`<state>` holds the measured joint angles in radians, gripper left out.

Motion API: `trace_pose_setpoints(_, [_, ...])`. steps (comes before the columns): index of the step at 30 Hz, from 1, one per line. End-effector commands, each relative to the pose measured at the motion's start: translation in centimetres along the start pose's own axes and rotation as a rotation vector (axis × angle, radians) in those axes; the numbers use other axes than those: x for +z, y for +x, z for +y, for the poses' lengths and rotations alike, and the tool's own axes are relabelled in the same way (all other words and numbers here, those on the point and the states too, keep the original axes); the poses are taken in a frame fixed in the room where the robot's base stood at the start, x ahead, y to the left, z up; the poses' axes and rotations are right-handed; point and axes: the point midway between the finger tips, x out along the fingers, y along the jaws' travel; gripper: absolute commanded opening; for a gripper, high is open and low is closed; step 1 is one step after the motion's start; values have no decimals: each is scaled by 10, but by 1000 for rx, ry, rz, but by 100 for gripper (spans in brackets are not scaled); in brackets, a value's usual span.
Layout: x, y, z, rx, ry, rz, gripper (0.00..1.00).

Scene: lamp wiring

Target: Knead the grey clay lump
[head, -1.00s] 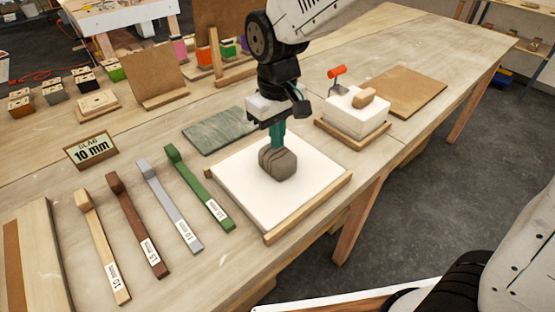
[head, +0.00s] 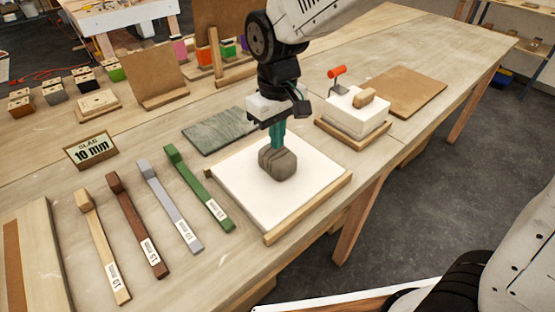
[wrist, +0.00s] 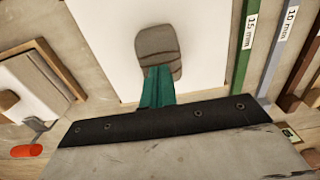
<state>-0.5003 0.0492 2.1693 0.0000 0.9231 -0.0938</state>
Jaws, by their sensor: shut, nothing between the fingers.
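The grey clay lump (head: 278,163) sits on the white board (head: 245,200) with wooden edge strips. It is rounded and blocky, with creases on its surface. It also shows in the wrist view (wrist: 158,50). My gripper (head: 276,143) points down at the lump, its green fingers shut together with nothing between them. The fingertips are at the top of the lump and appear to touch it; the exact contact is hard to see. The wrist view also shows the shut fingers (wrist: 158,85) against the lump.
Several labelled strips, including a green one (head: 200,190), lie left of the board. A "SLAB 10 mm" sign (head: 91,150) stands behind them. A dark green slab (head: 218,129) lies behind the board. A white block with a red-handled tool (head: 338,72) stands to the right.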

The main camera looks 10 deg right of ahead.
Motion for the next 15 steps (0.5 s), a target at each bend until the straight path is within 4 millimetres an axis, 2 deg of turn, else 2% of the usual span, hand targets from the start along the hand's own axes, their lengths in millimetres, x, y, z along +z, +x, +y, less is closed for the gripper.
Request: trace_pose_setpoints(15, [0,7,0,0,0,-1,0])
